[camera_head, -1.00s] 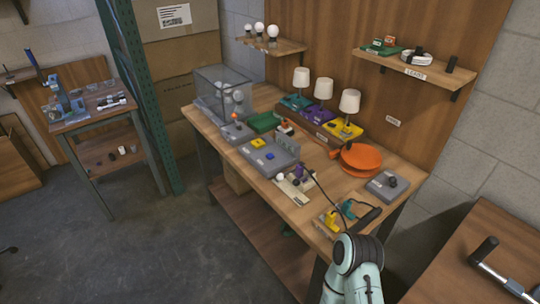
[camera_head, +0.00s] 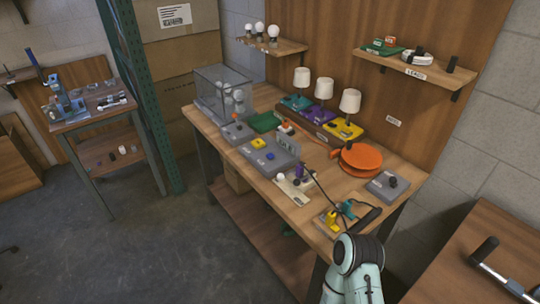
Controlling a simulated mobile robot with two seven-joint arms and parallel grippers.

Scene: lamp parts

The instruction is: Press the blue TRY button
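A small blue button (camera_head: 269,156) sits on top of a grey box (camera_head: 284,163) in the middle of the long wooden workbench. A pale teal arm link of mine with a dark joint rises at the bottom, near the bench's front right end, well away from the blue button. Neither of my grippers can be made out.
Three lamps with white shades (camera_head: 323,89) stand along the back of the bench. An orange disc (camera_head: 361,158) and a grey box with a dark knob (camera_head: 388,185) are at the right. A clear case (camera_head: 222,92) is at the far left. Cables run over the front right.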

